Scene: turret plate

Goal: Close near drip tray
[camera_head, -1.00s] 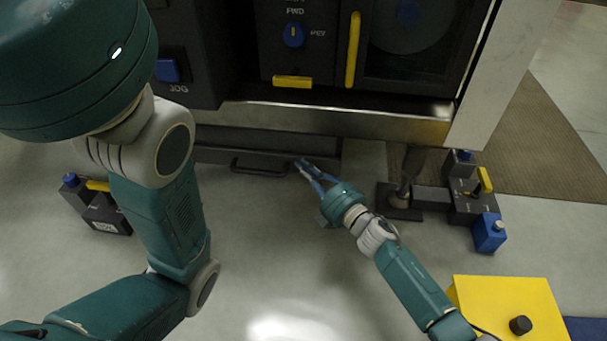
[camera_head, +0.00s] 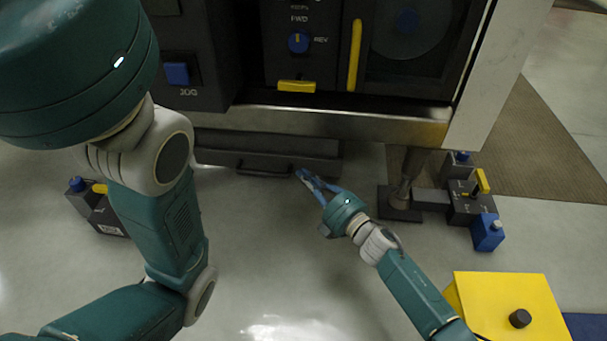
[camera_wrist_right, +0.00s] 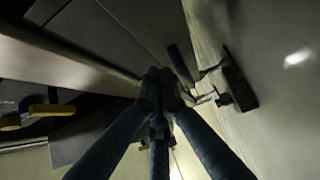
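The near drip tray (camera_head: 222,158) is a dark, wide, shallow drawer low under the front of the machine. It sticks out a little below the steel edge. Its dark bar handle (camera_head: 262,173) is on its front face. My right gripper (camera_head: 302,175) is at the right end of this handle, close to the tray front; I cannot tell whether it touches. In the right wrist view its blue fingers (camera_wrist_right: 160,85) come together at the tips, with nothing seen between them. My left arm shows at the left, but its gripper is out of view.
The machine's steel edge (camera_head: 330,122) overhangs the tray. A machine foot (camera_head: 400,203) stands right of my right gripper, beside a dark control box (camera_head: 468,205) and a blue box (camera_head: 487,232). A yellow box (camera_head: 508,300) is at lower right. The floor before the tray is clear.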

